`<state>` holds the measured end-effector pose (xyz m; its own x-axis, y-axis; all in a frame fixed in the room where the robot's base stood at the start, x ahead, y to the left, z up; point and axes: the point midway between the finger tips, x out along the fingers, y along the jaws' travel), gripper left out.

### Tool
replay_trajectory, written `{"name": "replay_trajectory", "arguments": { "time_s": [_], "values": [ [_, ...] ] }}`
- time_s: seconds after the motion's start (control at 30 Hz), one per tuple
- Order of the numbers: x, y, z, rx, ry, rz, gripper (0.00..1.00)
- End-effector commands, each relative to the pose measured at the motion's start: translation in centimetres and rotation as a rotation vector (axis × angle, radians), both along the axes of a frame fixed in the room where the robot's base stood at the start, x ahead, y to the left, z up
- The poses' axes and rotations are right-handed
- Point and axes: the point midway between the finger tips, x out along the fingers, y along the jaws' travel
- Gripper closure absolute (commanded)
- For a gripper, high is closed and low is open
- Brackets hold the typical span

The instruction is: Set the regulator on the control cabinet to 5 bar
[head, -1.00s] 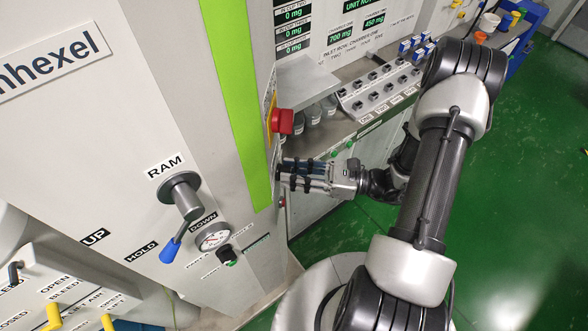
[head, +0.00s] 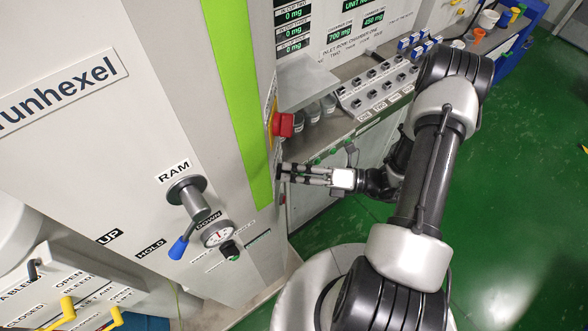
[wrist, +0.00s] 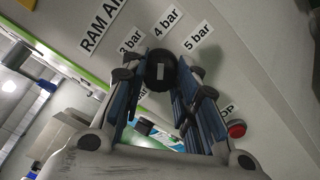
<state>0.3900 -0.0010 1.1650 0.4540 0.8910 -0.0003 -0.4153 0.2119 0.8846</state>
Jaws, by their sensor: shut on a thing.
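The regulator is a small black knob (wrist: 160,68) with a white mark, on a pale panel in the wrist view. A "3 bar" label (wrist: 131,40), a "4 bar" label (wrist: 168,20) and a "5 bar" label (wrist: 198,37) fan out above it from left to right. I cannot tell for sure which label the mark points at. My gripper (wrist: 162,82) has its fingers on both sides of the knob and is shut on it. In the head view my gripper (head: 282,173) reaches the cabinet's side face, where the knob is hidden.
A red button (wrist: 236,128) sits right of the fingers in the wrist view. A red emergency stop (head: 284,124) sticks out above my gripper in the head view. The cabinet front carries the RAM lever (head: 190,215) and a gauge (head: 218,233). Green floor lies open at right.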

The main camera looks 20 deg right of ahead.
Motion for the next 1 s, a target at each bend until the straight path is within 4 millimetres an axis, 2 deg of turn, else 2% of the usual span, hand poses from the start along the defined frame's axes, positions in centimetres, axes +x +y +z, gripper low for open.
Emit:
{"name": "replay_trajectory", "arguments": {
  "time_s": [0.6,1.0],
  "values": [
    [-0.05,0.04,0.01,0.258,0.508,0.000,0.96],
    [-0.02,0.01,0.00,0.360,0.710,0.000,0.96]
  ]
}}
